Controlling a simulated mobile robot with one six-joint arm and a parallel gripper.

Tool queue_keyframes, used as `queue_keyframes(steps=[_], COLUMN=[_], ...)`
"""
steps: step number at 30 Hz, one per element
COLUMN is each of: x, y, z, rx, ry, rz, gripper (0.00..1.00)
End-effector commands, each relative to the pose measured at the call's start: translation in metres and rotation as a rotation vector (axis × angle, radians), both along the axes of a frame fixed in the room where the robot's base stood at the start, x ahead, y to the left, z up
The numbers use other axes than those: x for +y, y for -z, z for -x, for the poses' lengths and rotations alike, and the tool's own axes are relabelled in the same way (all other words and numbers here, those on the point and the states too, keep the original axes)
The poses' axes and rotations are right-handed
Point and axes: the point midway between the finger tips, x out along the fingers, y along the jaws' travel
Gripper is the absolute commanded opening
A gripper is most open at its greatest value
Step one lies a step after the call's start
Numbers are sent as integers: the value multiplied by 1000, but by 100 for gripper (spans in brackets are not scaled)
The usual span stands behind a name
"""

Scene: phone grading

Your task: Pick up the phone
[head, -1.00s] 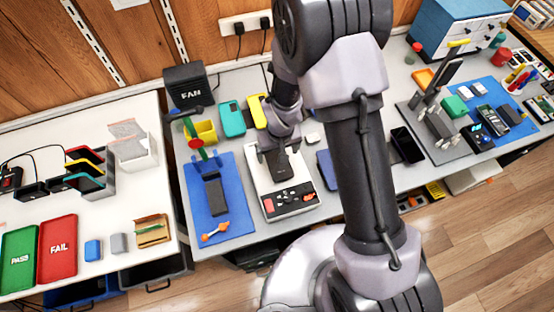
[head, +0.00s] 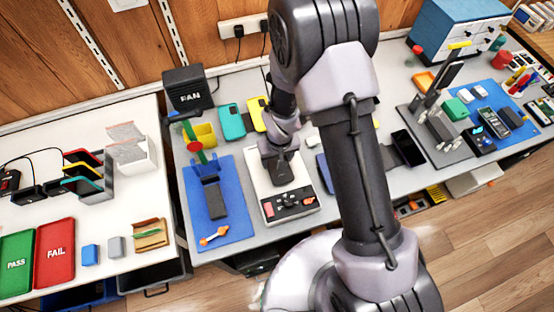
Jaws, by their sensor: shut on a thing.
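My gripper (head: 277,154) is over the back part of a white test box (head: 257,182) with a dark front panel. It is shut on a dark phone (head: 282,174), which lies over the box's top face. The fingertips are small here and partly hidden by my wrist. I cannot tell whether the phone touches the box. Another dark phone (head: 407,149) lies on the bench to the right of my arm.
A blue mat (head: 235,222) with a dark block and an orange tool lies left of the box. A black fan (head: 188,88) and teal case (head: 232,122) stand behind. Green PASS (head: 17,282) and red FAIL (head: 56,268) trays are at far left. My arm hides some bench.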

Motion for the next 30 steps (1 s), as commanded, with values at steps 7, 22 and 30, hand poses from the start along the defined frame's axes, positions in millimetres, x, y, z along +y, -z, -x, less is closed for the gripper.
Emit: queue_keyframes(steps=[7, 22, 30], x=[0, 2, 4], y=[-21, -35, -36], z=[0, 36, 84], rx=[-2, -1, -3], ry=[0, -3, -3], rz=[-1, 0, -1], gripper=[10, 10, 10])
